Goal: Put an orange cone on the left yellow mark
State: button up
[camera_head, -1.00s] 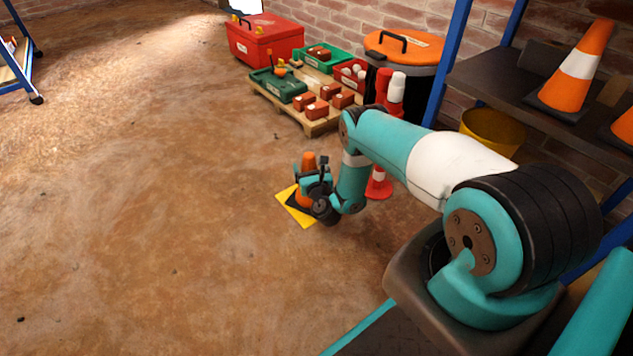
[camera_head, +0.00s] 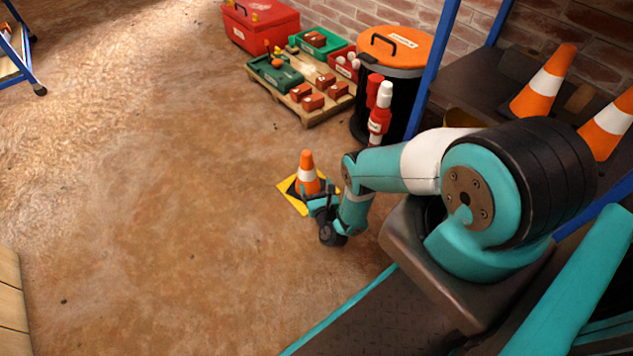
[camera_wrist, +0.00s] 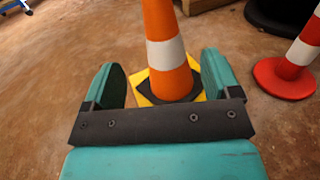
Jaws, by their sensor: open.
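An orange cone (camera_head: 307,174) with a white band and black base stands upright on a yellow mark (camera_head: 288,196) on the floor. The mark's corners show around the black base. The cone and the yellow mark (camera_wrist: 143,88) also show in the wrist view. My gripper (camera_head: 318,197) is low beside the cone, on its near side. In the wrist view my gripper (camera_wrist: 160,85) is open, with one finger to each side of the cone and a gap visible at both. No other yellow mark is in view.
Two more cones (camera_head: 543,87) (camera_head: 609,127) stand on the dark shelf at right. A red-and-white post (camera_head: 380,115) stands before an orange-lidded bin (camera_head: 398,48). A pallet (camera_head: 310,117) with bins and bricks and a red toolbox (camera_head: 261,25) are behind.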

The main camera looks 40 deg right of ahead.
jog(key=w+a+r+n+y, duration=0.3)
jog(key=w+r+n+y, duration=0.1)
jog(key=w+r+n, duration=0.15)
jog(key=w+a+r+n+y, duration=0.3)
jog(key=w+a+r+n, duration=0.15)
jog(key=w, duration=0.25)
jog(key=w+a+r+n+g+y, duration=0.1)
jog(key=a+r+n+g+y, duration=0.2)
jog(key=a+r+n, duration=0.45)
jog(key=w+a+r+n+g+y, duration=0.1)
jog(key=a+r+n+g+y, duration=0.3)
jog(key=r, duration=0.7)
jog(key=s+a+r+n+g, duration=0.35)
jog(key=s+r+n, duration=0.35)
jog(key=s+r, duration=0.25)
jog(key=s+a+r+n+g, duration=0.35)
jog(key=s+r+n, duration=0.45)
jog(key=r, duration=0.3)
jog(key=s+d+r+n+g+h, duration=0.1)
jog(key=s+r+n, duration=0.1)
jog(key=s, duration=0.5)
jog(key=s+d+r+n+g+h, duration=0.1)
jog(key=s+r+n, duration=0.2)
jog(key=s+n, duration=0.2)
jog(key=s+d+r+n+h, duration=0.1)
jog(key=s+n, duration=0.3)
jog(key=s, duration=0.6)
jog(key=shift+s+d+r+g, duration=0.2)
jog(key=shift+s+r+g, duration=0.2)
jog(key=shift+r, duration=0.4)
